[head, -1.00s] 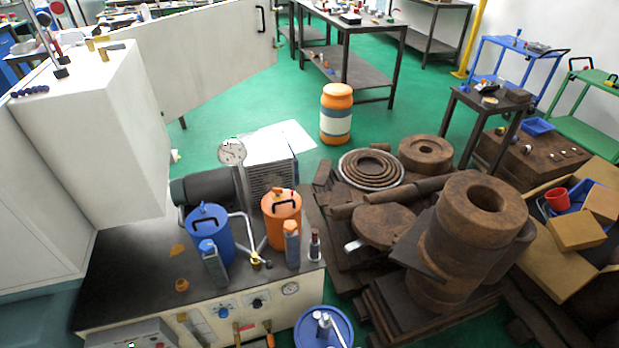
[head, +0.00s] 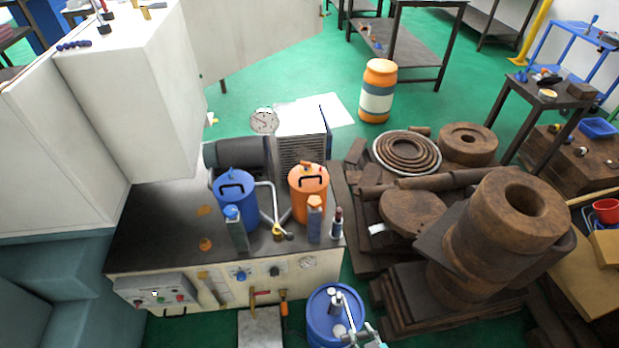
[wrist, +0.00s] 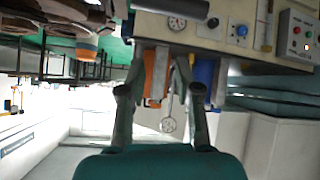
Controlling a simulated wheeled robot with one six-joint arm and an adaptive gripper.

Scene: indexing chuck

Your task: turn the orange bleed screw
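No part is plainly identifiable as the bleed screw. In the head view, a small orange piece (head: 284,302) hangs at the front of the cream bench beside a red-handled brass valve (head: 259,293). Another small orange piece (head: 205,244) lies on the dark bench top. An orange canister (head: 308,190) with a black handle stands there too. In the wrist view, which looks upside down, my gripper (wrist: 158,75) has its two fingers spread, with nothing visibly held between them.
A blue canister (head: 236,195) and bottles crowd the bench top (head: 150,225). A control box (head: 155,291) is on its front left. A blue drum (head: 333,318) stands in front. Rusty castings (head: 510,225) fill the right. Green floor is open behind.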

